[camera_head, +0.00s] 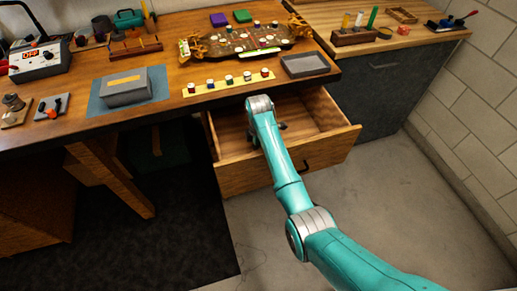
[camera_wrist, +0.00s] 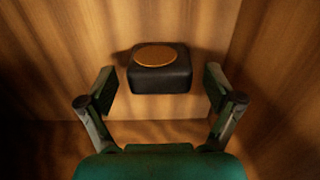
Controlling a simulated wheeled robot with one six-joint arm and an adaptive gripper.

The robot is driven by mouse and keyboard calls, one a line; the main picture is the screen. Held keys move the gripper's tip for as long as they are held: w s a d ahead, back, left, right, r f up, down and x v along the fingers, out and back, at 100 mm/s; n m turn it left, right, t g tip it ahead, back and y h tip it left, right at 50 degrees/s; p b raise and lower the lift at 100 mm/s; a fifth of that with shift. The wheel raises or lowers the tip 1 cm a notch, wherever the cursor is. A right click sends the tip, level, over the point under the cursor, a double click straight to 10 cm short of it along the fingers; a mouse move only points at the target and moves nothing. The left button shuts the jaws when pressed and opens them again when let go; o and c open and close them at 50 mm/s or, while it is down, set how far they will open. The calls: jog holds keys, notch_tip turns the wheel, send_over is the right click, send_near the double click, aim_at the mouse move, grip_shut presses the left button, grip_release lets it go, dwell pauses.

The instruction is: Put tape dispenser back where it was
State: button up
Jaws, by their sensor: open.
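A small black block with a round tan disc on top (camera_wrist: 158,76), possibly the tape dispenser, sits inside the wooden drawer in the wrist view. My gripper (camera_wrist: 155,105) is open, with one finger to the left and one to the right of the block. Both fingers stand apart from it, and nothing is held. In the head view my arm reaches down into the open drawer (camera_head: 330,148).
The workbench above the drawer holds a grey box (camera_head: 127,91) on a blue mat (camera_head: 97,105), a yellow strip with several small jars (camera_head: 206,89), and a grey tray (camera_head: 305,65). A dark cabinet (camera_head: 375,98) stands right of the drawer. The floor in front is clear.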

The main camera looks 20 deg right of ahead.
jog(key=shift+r, duration=0.1)
notch_tip(320, 180, up, 12)
dwell(0.5)
jog(key=shift+a, duration=0.1)
